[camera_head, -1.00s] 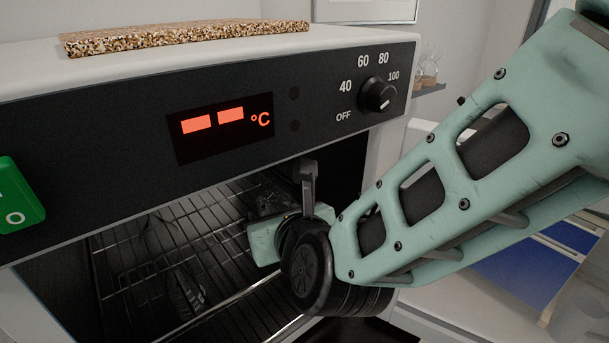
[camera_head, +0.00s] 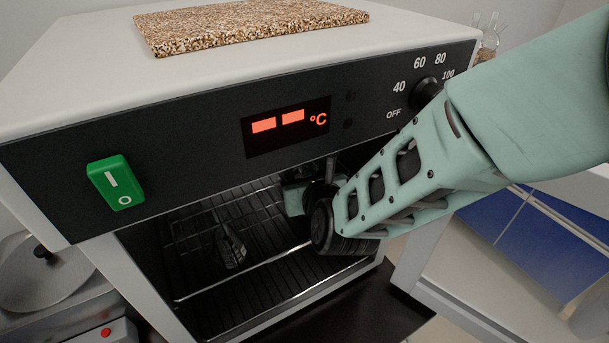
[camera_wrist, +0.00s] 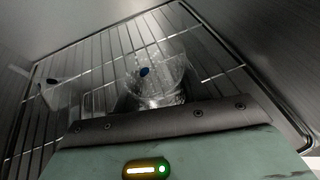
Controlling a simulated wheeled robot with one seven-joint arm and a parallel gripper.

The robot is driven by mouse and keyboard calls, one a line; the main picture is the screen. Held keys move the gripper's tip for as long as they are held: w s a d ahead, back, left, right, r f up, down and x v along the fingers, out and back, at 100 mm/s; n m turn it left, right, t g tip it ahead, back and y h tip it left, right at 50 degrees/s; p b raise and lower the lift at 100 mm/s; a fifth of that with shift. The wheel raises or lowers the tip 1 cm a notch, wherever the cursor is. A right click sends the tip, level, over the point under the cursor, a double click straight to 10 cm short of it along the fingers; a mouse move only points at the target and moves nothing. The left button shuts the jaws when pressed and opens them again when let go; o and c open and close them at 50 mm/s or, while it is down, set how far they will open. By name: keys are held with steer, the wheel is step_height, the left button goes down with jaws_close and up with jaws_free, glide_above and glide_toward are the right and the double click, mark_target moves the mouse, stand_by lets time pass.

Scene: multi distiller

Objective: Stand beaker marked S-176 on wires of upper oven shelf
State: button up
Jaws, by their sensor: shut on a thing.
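My gripper (camera_head: 298,197) reaches through the oven's open front and is partly hidden by its own wrist. In the wrist view it is shut on a clear glass beaker (camera_wrist: 165,82) with a blue spot on its side. The marking on it cannot be read. The beaker is over the wires of the upper oven shelf (camera_wrist: 100,37). I cannot tell whether its base touches them. The upper shelf (camera_head: 250,268) shows in the head view, where my wrist hides the beaker.
Another clear glass vessel (camera_head: 231,247) is on the shelf, left of my gripper; it also seems to show in the wrist view (camera_wrist: 65,95). The oven's control panel (camera_head: 200,150) is close above my arm. A speckled slab (camera_head: 250,25) lies on the oven top.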

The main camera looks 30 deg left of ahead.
steer(key=shift+f, duration=0.2)
steer(key=o, duration=1)
steer(key=shift+r, duration=0.1)
steer(key=shift+r, duration=0.1)
steer(key=shift+r, duration=0.1)
steer(key=b+v, duration=0.4)
steer(key=v, duration=0.8)
steer(key=shift+b, duration=0.3)
